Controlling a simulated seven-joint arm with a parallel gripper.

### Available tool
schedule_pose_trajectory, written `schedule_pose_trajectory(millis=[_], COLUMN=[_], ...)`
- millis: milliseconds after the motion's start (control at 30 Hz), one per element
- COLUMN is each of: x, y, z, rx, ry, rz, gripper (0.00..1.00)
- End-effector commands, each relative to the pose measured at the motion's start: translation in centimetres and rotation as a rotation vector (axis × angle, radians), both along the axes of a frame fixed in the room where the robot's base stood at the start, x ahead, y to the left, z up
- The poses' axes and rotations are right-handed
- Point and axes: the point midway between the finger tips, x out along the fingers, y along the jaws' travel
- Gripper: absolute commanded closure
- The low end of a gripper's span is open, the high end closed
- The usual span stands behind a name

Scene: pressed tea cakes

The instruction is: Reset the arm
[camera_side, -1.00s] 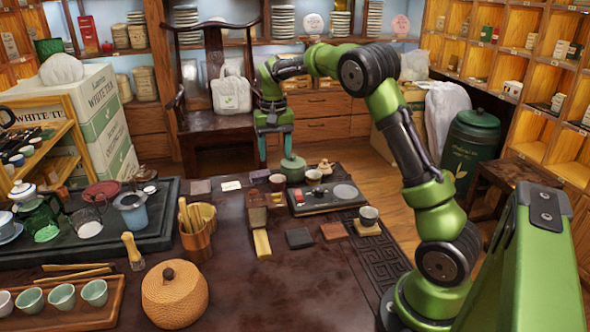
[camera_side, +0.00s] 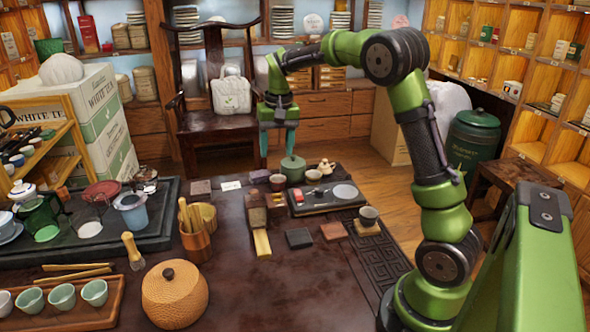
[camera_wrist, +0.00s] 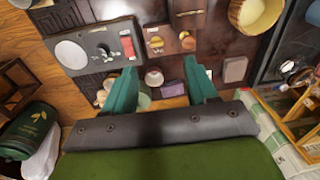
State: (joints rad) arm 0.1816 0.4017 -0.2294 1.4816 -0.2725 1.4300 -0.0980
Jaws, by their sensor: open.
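My gripper (camera_side: 278,155) hangs at the far side of the dark table, pointing down, with its two teal fingers spread and nothing between them. A green round jar (camera_side: 293,168) stands on the table just below and right of the fingers. The wrist view also shows my gripper (camera_wrist: 160,68) open, with a small white cup (camera_wrist: 154,77) seen in the gap beyond the fingertips. Small flat blocks lie on the table: a yellow one (camera_side: 262,243), a dark one (camera_side: 299,238) and a reddish one (camera_side: 334,230).
A cup on a coaster (camera_side: 368,228) stands at the right edge. A woven lidded pot (camera_side: 174,300) stands in front, near a wooden cup tray (camera_side: 100,316). A chair (camera_side: 215,135) stands behind the table.

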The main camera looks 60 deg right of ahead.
Motion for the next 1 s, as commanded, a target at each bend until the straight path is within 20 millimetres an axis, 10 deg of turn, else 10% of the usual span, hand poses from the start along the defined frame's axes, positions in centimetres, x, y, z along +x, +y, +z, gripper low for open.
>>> schedule_pose_trajectory(millis=[500, 700, 1000], x=[-14.8, -19.1, -20.0], y=[15.1, 17.8, 18.5], z=[3.9, 3.7, 4.9], rx=[0.044, 0.033, 0.025], ry=[-0.414, -0.523, -0.585], rz=[0.270, 0.345, 0.377], gripper=[0.43, 0.43, 0.43])
